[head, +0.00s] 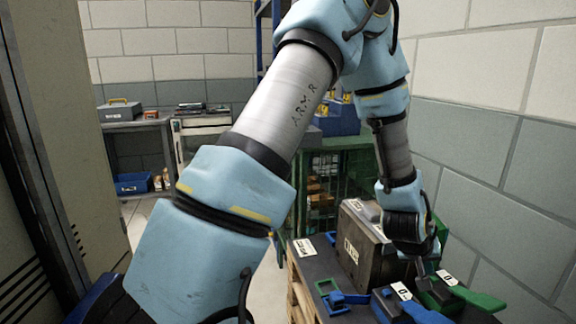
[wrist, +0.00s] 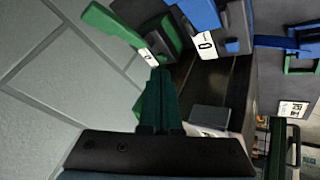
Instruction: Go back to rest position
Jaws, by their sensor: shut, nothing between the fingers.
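My arm reaches from the lower left up and over to the right in the head view, and its end hangs low at the right. My gripper (wrist: 160,102) shows in the wrist view with its two dark green fingers together and nothing between them. It is above the dark box (head: 362,245), close to its side near the wall. A green-handled part (head: 459,290) and a blue-handled part (head: 405,303), each with a white tag marked 0, are close by.
A grey wall (head: 500,200) stands close on the right. A blue clamp-like piece (head: 340,296) lies on the dark bench top. A green mesh cage (head: 335,180) is behind. A far table (head: 140,124) with a grey case is at the back left, and a tall cabinet (head: 70,120) stands at the left.

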